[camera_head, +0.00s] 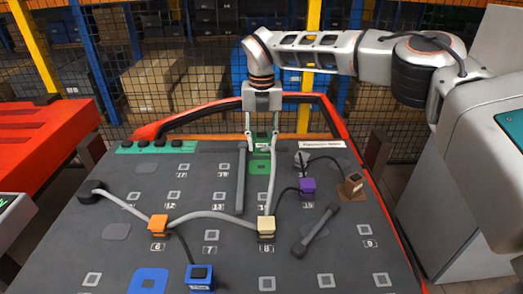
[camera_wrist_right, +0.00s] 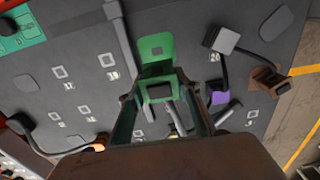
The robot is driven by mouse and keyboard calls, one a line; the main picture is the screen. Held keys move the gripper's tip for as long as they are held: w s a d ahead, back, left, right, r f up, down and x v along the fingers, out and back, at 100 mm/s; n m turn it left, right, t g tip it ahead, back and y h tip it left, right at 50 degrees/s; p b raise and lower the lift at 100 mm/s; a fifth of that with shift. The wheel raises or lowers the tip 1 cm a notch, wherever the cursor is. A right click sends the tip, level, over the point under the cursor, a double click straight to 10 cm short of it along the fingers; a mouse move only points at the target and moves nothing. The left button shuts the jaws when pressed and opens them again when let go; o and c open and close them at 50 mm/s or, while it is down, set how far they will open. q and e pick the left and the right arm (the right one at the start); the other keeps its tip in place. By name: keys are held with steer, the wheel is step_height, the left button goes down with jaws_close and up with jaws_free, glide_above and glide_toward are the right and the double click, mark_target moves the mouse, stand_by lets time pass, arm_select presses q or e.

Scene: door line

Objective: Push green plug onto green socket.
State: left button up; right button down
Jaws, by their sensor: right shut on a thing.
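The green plug (camera_head: 262,145) is between the fingers of my right gripper (camera_head: 262,144), which is shut on it. A grey cable runs from near it down to the yellow plug (camera_head: 266,228). The green socket (camera_head: 259,168) is a green square plate on the dark panel, just in front of the gripper in the head view. In the right wrist view the held green plug (camera_wrist_right: 160,91) overlaps the near edge of the green socket (camera_wrist_right: 155,46). I cannot tell whether they touch. My left gripper is out of view.
An orange plug (camera_head: 158,226), a purple plug (camera_head: 307,186), a brown plug (camera_head: 352,185) and a blue plug (camera_head: 200,277) sit on the panel (camera_head: 120,265) with cables. A raised dark bar (camera_head: 241,180) stands left of the green socket. Mesh fencing and shelves are behind.

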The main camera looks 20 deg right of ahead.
steer(key=shift+w+d+f+b, duration=0.2)
steer(key=shift+w+b, duration=0.1)
steer(key=shift+w, duration=0.3)
steer(key=shift+w+d+f+b, duration=0.1)
steer(key=shift+w+f+b, duration=0.15)
steer(key=shift+w, duration=0.3)
steer(key=shift+s+f, duration=0.1)
steer(key=shift+f, duration=2.2)
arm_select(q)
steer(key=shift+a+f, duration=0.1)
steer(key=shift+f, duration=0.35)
arm_select(e)
steer(key=shift+f, duration=0.2)
steer(key=shift+p, duration=0.3)
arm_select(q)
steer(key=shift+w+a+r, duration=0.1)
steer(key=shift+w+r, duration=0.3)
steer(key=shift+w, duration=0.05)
arm_select(e)
steer(key=shift+f, duration=0.1)
